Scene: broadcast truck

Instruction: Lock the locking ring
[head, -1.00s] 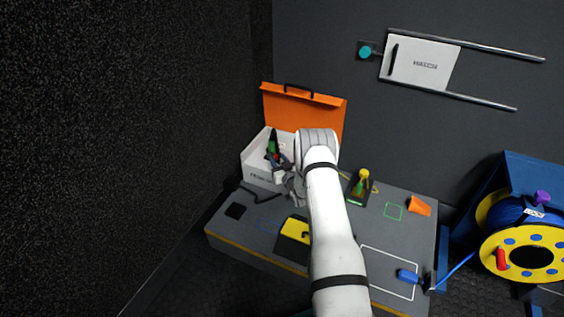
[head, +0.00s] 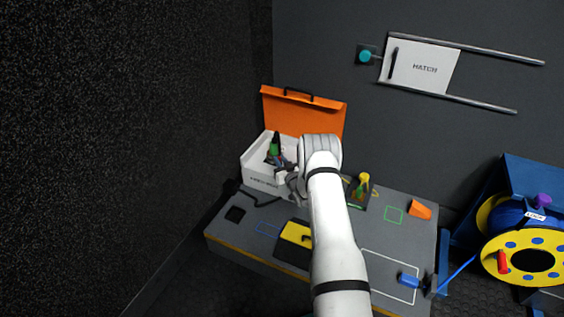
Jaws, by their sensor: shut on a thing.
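My gripper (head: 287,181) shows small and partly hidden behind my own arm, at the front right corner of the open white box. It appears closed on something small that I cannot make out. I cannot clearly pick out a locking ring; if it is at my gripper, the wrist and its small size hide it. A dark tool-like object with green, red and blue parts (head: 275,150) stands up in the white box (head: 258,178), just left of my gripper. The box's orange lid (head: 320,118) is raised behind it.
A grey bench (head: 275,208) carries a black-and-yellow item (head: 297,235), a yellow-topped green item (head: 363,180), an orange piece (head: 420,210) and a blue connector (head: 408,281). A cable reel (head: 495,247) stands at right. A hatch panel (head: 424,67) is on the wall. Bench space around the green square is clear.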

